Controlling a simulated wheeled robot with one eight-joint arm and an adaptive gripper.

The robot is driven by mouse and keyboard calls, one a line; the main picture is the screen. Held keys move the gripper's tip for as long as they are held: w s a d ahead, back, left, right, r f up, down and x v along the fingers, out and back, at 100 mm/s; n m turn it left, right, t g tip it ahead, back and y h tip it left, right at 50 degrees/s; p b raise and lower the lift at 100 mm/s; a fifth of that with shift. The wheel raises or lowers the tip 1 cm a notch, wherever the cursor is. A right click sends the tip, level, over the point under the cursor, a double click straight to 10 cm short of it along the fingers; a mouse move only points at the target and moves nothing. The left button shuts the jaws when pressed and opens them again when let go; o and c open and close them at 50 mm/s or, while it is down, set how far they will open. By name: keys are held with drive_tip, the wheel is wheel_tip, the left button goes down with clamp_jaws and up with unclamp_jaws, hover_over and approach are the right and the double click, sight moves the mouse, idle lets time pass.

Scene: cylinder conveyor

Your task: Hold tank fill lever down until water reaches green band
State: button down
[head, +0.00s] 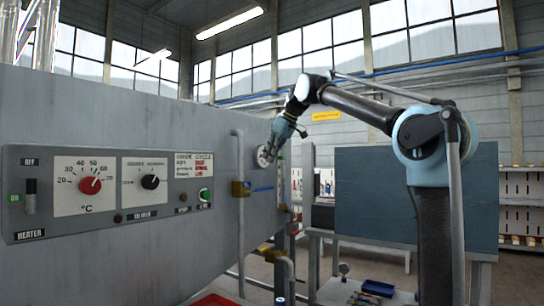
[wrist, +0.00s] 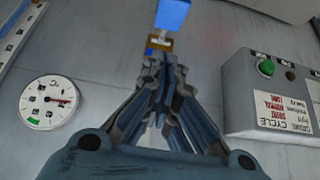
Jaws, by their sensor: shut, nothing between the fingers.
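A blue lever (head: 263,189) extends right from a brass valve (head: 240,189) on the grey tank wall in the head view. Its blue handle (wrist: 172,14) also shows at the top of the wrist view, above the brass fitting (wrist: 158,43). My gripper (head: 270,147) is at the tank wall, above the lever in the head view. In the wrist view its shut, empty fingers (wrist: 163,62) point toward the brass fitting and overlap its lower edge. Whether they touch anything is unclear. I cannot make out a water level or green band.
A round dial gauge (wrist: 50,102) is on the wall left of my fingers in the wrist view. A control box (wrist: 275,95) with a green button juts out on the right. The heater panel (head: 105,190) and a vertical grey pipe (head: 239,155) are on the tank's face.

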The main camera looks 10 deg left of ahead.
hover_over(258, 190)
drive_tip(key=w+d, duration=0.1)
drive_tip(key=w, duration=0.1)
drive_tip(key=f, duration=0.5)
drive_tip(key=shift+w+d+f, duration=0.1)
drive_tip(key=shift+w+d, duration=0.05)
drive_tip(key=shift+d, duration=0.05)
drive_tip(key=shift+d+f, duration=0.2)
drive_tip(key=shift+f, duration=0.35)
drive_tip(key=shift+d+f, duration=0.15)
drive_tip(key=shift+f, duration=0.35)
drive_tip(key=shift+s+d+f, duration=0.1)
drive_tip(key=shift+s+f, duration=0.1)
drive_tip(key=shift+f, duration=0.6)
